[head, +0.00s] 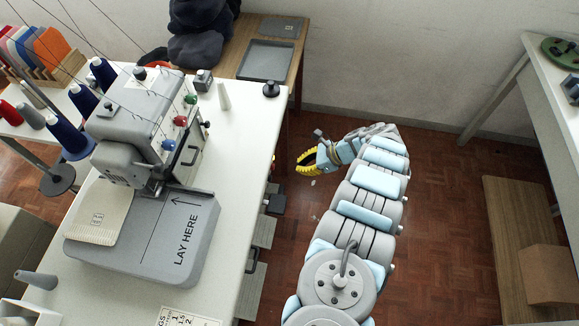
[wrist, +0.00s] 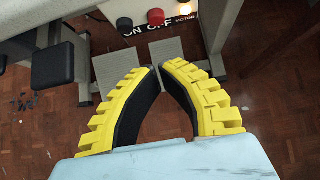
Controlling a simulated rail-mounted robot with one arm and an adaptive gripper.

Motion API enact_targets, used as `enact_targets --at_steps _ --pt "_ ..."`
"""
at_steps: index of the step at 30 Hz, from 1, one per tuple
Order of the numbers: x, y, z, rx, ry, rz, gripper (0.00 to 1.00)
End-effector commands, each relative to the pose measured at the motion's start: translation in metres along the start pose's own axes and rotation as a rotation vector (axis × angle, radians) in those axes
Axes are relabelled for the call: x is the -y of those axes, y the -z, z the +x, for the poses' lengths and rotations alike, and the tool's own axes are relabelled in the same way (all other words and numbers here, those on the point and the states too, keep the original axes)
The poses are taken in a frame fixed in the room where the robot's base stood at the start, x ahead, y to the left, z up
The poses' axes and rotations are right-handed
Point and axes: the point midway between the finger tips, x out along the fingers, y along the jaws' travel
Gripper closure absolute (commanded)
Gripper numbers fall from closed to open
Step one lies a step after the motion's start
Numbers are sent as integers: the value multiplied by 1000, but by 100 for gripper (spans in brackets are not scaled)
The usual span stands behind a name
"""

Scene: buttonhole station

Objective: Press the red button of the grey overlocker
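The grey overlocker (head: 135,125) stands on the white table in the head view, with a grey plate marked "LAY HERE" at its front. In the wrist view, a red button (wrist: 156,16) and a black button (wrist: 124,24) sit side by side under the table edge. Lettering "ON", "OFF" and "MOTOR" is beside them, with "OFF" by the red one. My gripper (wrist: 158,69) has yellow ridged fingers whose tips come together, with nothing between them. It is apart from the red button, which lies beyond the fingertips. In the head view, my gripper (head: 306,163) is right of the table.
A black block (head: 275,204) juts from the right edge of the white table (head: 235,200); a black pad (wrist: 52,66) shows left in the wrist view. Grey pedals (wrist: 178,55) lie below. Open floor (head: 440,190) is to the right, before a shelf bench.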

Motion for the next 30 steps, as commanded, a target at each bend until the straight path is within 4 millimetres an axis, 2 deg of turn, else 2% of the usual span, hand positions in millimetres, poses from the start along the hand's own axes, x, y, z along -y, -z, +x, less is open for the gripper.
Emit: enact_targets --at_steps 1,3,9,30 --pt "1 -1 -11 -1 3 1 100" --pt "1 0 -21 -2 4 1 100" --pt "1 0 -36 -2 3 -1 100" --pt "0 1 -38 -2 2 0 100"
